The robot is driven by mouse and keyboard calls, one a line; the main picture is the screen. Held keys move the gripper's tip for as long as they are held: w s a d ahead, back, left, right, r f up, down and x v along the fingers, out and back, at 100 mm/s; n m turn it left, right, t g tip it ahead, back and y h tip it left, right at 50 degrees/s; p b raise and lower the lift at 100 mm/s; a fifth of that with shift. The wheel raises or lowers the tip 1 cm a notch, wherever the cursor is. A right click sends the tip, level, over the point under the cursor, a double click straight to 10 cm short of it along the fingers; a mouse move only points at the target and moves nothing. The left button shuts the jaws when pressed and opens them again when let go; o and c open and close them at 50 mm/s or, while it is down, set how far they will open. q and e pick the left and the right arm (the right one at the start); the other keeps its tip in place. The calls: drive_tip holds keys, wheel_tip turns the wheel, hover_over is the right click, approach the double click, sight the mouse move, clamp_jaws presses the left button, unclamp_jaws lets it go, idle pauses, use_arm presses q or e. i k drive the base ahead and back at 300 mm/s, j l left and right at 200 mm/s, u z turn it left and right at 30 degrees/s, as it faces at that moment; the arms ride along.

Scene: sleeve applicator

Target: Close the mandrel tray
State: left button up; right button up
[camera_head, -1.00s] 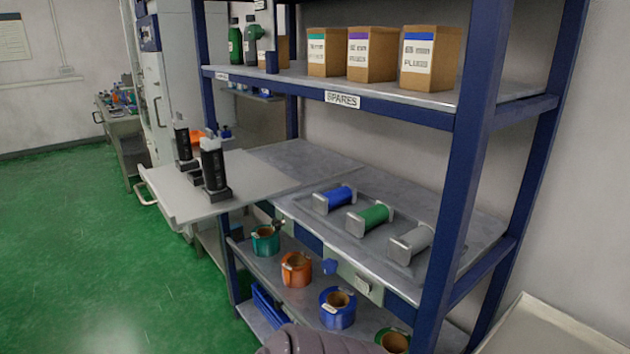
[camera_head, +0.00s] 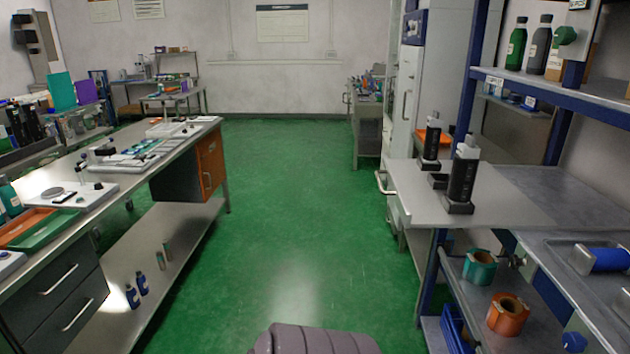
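A flat grey tray (camera_head: 416,187) with a handle (camera_head: 381,184) at its left end juts out from the blue-framed shelf unit, over the aisle. It looks pulled out and is probably the mandrel tray. Two upright black cylinders with pale tops stand on it in black bases, a nearer one (camera_head: 461,181) and a farther one (camera_head: 431,146). A small dark block (camera_head: 437,180) sits between them. At the right edge, a blue spool (camera_head: 607,259) lies in a metal holder on the shelf's work surface. Neither of my grippers is in view.
The green floor aisle (camera_head: 285,230) is clear. A long workbench (camera_head: 205,135) with drawers runs along the left. A white cabinet (camera_head: 440,80) stands behind the tray. Teal (camera_head: 480,267) and orange (camera_head: 508,314) rolls sit on the lower shelf.

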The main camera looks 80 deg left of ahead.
sight(419, 189)
drive_tip(key=k+j+u, duration=0.1)
drive_tip(key=u, duration=2.1)
